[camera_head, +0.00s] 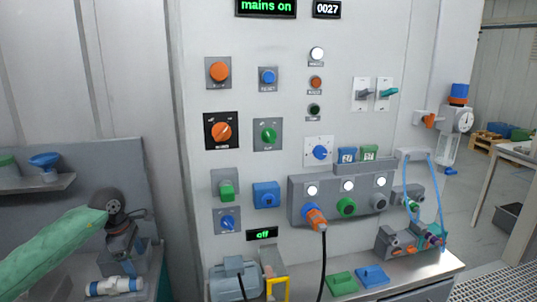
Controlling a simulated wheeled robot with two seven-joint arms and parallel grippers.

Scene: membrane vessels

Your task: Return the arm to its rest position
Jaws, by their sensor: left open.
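My left arm (50,252) comes in from the left in a green sleeve. My left gripper (128,266) is dark grey, points downward and is open, with nothing seen between its fingers. It hangs at the left, in front of the grey side panel and above a white and blue cylinder (114,287). It is well apart from the control panel (290,150). My right gripper is not in view.
The panel carries knobs, buttons and a socket block (333,199) with an orange plug (316,218) and black cable. A shelf (62,182) holds a blue item at left. The bench (425,268) bears green and blue blocks.

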